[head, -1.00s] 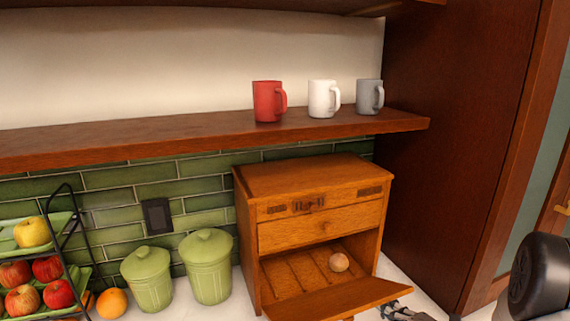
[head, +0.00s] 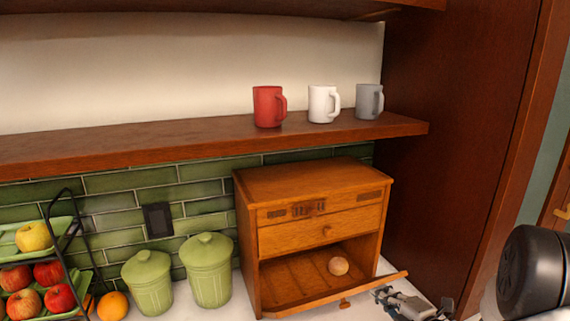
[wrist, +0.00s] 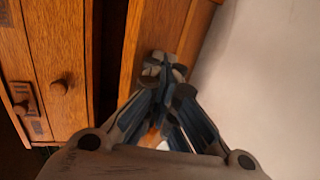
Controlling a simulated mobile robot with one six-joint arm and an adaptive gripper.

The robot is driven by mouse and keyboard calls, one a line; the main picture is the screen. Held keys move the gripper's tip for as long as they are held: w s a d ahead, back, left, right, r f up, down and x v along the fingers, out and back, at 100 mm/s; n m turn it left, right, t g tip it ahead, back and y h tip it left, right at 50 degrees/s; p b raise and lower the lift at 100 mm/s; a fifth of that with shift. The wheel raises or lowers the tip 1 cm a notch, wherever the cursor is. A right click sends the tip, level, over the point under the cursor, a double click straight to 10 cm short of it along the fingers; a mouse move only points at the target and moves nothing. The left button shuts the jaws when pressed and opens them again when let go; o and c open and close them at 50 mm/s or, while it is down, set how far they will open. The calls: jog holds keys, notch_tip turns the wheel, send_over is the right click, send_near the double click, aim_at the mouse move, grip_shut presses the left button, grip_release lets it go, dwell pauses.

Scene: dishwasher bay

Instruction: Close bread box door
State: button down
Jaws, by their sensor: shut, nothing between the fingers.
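The wooden bread box (head: 315,176) stands on the counter against the green tile wall. Its door (head: 335,295), hinged at the bottom, is partly open and tilted outward; a knob (head: 345,303) shows on its outer face. A round tan item (head: 338,265) lies inside. My gripper (head: 380,292) is shut and empty, low at the door's right end. In the wrist view the fingertips (wrist: 165,72) overlap the door panel (wrist: 160,30); whether they touch it I cannot tell. A dark gap separates door and box body there.
Two green canisters (head: 208,270) stand left of the box, with an orange (head: 113,305) and a fruit rack (head: 62,240) further left. Red (head: 268,106), white and grey mugs sit on the shelf (head: 200,138) above. A tall dark wood panel (head: 450,130) rises at the right.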

aim_at(382, 283)
jog(key=shift+w+a+r, duration=0.3)
jog(key=shift+w+r, duration=0.3)
jog(key=shift+w, duration=0.2)
jog(key=shift+w+a+r, duration=0.3)
jog(key=shift+w+r, duration=0.25)
jog(key=shift+w, duration=0.2)
jog(key=shift+w+a+r, duration=0.2)
jog(key=shift+w+r, duration=0.05)
jog(key=shift+w, duration=0.3)
jog(key=shift+w+a+r, duration=0.15)
jog(key=shift+w+r, duration=0.1)
jog(key=shift+w, duration=0.25)
jog(key=shift+w+a+r, duration=0.15)
jog(key=shift+w+a, duration=0.05)
jog(key=shift+w, duration=0.35)
jog(key=shift+w+a+r, duration=0.15)
jog(key=shift+w+a, duration=0.05)
jog(key=shift+w, duration=0.3)
jog(key=w, duration=0.1)
jog(key=w+a, duration=0.1)
jog(key=w+b, duration=0.1)
jog(key=shift+w+a+r, duration=0.15)
jog(key=shift+w+r, duration=0.1)
jog(key=shift+w, duration=0.1)
